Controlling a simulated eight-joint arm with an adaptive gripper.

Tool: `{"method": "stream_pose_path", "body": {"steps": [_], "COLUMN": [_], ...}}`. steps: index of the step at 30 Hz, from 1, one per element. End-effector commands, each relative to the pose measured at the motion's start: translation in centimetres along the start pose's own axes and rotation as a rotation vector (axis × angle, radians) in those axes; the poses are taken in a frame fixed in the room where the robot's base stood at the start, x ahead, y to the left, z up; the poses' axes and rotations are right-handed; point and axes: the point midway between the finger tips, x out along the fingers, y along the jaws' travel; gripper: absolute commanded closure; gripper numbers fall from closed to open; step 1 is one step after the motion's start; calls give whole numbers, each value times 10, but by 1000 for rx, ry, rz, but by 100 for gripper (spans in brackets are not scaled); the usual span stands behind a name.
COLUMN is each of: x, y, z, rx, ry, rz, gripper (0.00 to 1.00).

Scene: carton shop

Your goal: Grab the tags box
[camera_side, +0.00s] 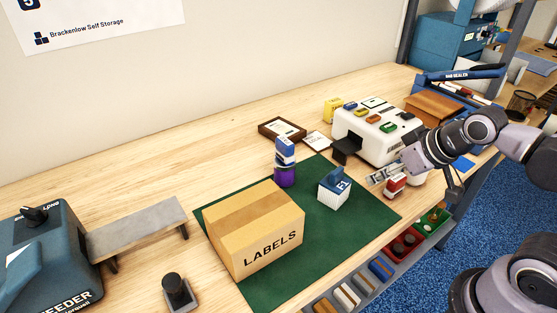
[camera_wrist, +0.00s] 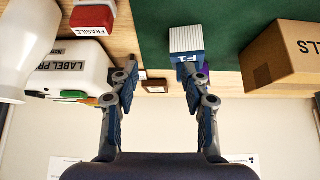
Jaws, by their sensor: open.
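No box with a readable TAGS marking shows in either view. A brown carton marked LABELS (camera_side: 256,229) stands closed on the green mat (camera_side: 345,232); its side also shows at the right of the wrist view (camera_wrist: 282,55). A small white ribbed box with a blue top marked F1 (camera_side: 335,190) stands on the mat right of the carton; it appears at upper centre in the wrist view (camera_wrist: 187,42). My gripper (camera_wrist: 166,82) is open, with nothing between its fingers. In the side view my wrist hangs at the right, beyond the mat and apart from the carton.
A purple-and-blue bottle-like item (camera_side: 286,163) stands behind the carton. A white label printer (camera_side: 370,133) is at the back right, with a red FRAGILE item (camera_side: 396,186) in front. A blue feeder (camera_side: 45,255) stands left. Bins (camera_side: 350,290) line the front edge.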

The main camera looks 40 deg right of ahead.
Motion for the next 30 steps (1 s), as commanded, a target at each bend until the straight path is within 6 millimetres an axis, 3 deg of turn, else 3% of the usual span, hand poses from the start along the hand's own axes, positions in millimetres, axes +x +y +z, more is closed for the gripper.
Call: {"method": "stream_pose_path", "body": {"steps": [8, 9, 12, 13, 24, 26, 30], "x": [0, 0, 0, 0, -1, -2, -5], "y": [0, 0, 0, 0, 1, 3, 11], "z": [0, 0, 0, 0, -4, -12, -48], "rx": [0, 0, 0, 0, 0, 1, 5], "ry": [0, 0, 0, 0, -2, -7, -26], "rz": [0, 0, 0, 0, 1, 3, 11], "gripper": [54, 51, 22, 19, 19, 19, 19]}}
